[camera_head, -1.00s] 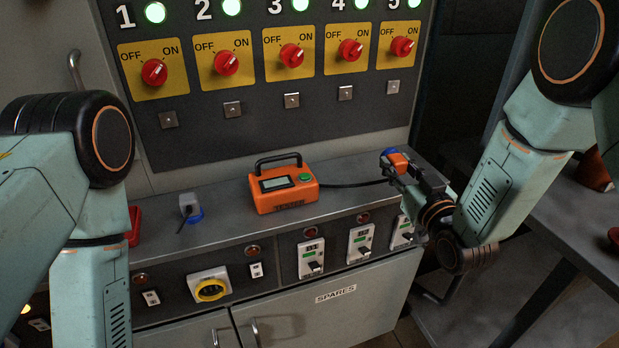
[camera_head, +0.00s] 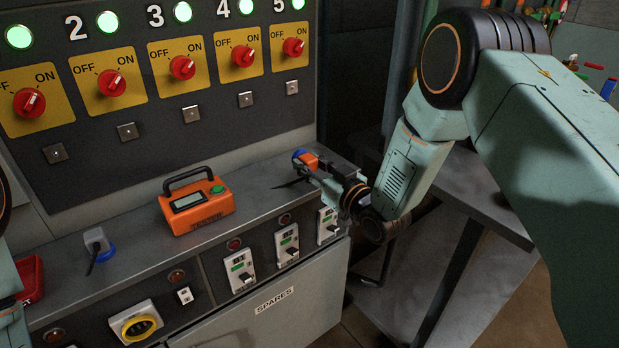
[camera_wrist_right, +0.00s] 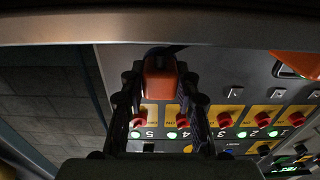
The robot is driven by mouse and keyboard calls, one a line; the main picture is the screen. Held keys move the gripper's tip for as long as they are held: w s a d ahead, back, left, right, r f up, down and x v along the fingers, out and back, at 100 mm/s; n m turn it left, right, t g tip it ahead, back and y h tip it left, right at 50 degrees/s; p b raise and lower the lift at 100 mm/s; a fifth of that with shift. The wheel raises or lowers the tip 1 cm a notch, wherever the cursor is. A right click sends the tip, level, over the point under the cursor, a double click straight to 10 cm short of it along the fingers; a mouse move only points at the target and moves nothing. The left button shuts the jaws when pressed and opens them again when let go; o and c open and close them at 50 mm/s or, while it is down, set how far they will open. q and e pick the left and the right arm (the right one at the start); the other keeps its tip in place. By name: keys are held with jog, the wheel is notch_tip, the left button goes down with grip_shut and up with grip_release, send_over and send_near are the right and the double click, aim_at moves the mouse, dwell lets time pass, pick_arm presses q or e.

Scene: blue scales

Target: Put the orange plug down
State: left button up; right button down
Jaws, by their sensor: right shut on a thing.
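The orange plug (camera_head: 309,161) with a blue end is in the jaws of my right gripper (camera_head: 318,172), above the right end of the grey bench top (camera_head: 260,176). A short dark cord trails left from it. In the right wrist view the orange plug (camera_wrist_right: 159,78) sits between the two fingers of the right gripper (camera_wrist_right: 160,85). I cannot tell whether the plug touches the bench. My left gripper is out of view; only a bit of my left arm shows at the left edge.
An orange tester (camera_head: 205,207) with a handle stands on the bench. A grey plug with a blue ring (camera_head: 97,243) lies left of it, and a red tray (camera_head: 30,275) is further left. A switch panel (camera_head: 190,114) rises behind. Bench around the held plug looks clear.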

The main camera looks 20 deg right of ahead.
aim_at(311, 184)
notch_tip(311, 184, down, 2)
jog(key=shift+s+f+b, duration=0.15)
jog(key=shift+f+b, duration=0.1)
jog(key=shift+b, duration=0.1)
jog(key=shift+d+f, duration=0.1)
jog(key=shift+w, duration=0.2)
jog(key=shift+s+f, duration=0.15)
jog(key=c, duration=1.3)
grip_release()
jog(key=shift+c, duration=0.2)
jog(key=o, duration=0.4)
jog(key=shift+c, duration=0.2)
